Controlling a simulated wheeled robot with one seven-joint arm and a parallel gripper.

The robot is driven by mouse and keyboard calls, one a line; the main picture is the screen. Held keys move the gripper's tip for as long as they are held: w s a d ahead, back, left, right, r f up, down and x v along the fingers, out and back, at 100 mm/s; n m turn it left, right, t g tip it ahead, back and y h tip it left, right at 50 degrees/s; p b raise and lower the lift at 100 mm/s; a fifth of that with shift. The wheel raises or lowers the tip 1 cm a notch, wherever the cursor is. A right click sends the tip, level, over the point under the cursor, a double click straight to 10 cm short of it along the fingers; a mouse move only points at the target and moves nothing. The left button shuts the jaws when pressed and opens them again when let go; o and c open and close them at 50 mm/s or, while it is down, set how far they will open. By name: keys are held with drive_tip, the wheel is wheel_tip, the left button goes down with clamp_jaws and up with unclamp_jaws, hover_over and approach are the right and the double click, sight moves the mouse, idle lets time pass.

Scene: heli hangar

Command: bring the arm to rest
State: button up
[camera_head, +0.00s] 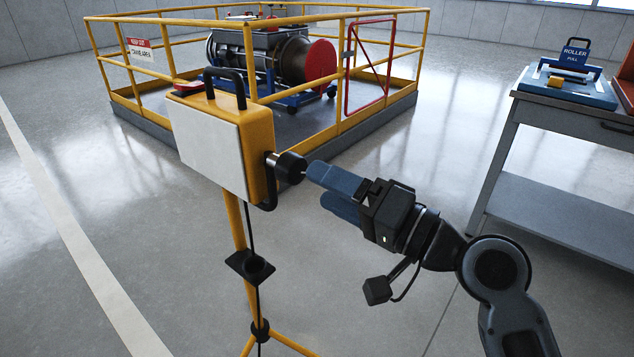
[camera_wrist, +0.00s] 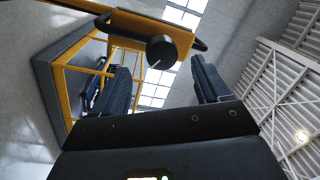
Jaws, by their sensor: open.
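My gripper (camera_head: 318,185) is at the right of the yellow box on a stand (camera_head: 260,135) in the head view, with its blue fingers pointing at the black knob (camera_head: 289,167) on the box's side. In the wrist view my gripper (camera_wrist: 165,85) has its two dark fingers spread apart with nothing between them. The knob (camera_wrist: 161,51) shows beyond and between the fingertips there. In the head view the fingertips look very close to the knob; I cannot tell whether they touch it.
A yellow railing (camera_head: 345,125) encloses an engine-like machine (camera_head: 275,55) behind the box. A grey workbench (camera_head: 560,112) at the right holds a blue tray (camera_head: 566,90) and a blue "ROLLER" block (camera_head: 575,53). The floor between bench and railing is clear.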

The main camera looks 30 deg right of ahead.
idle(0.5)
drive_tip(key=s+f+g+h, duration=0.1)
drive_tip(key=s+f+h, duration=0.4)
drive_tip(key=s+f, duration=0.5)
drive_tip(key=s+f+n+g+h, duration=0.25)
drive_tip(key=s+f, duration=0.25)
drive_tip(key=s, duration=0.7)
drive_tip(key=s+a+r+n, duration=0.25)
drive_tip(key=s+n, duration=0.35)
drive_tip(key=s, duration=0.5)
wheel_tip(320, 180, up, 12)
drive_tip(key=p, duration=1.2)
drive_tip(key=shift+w+t+y, duration=0.15)
drive_tip(key=shift+t+y, duration=0.2)
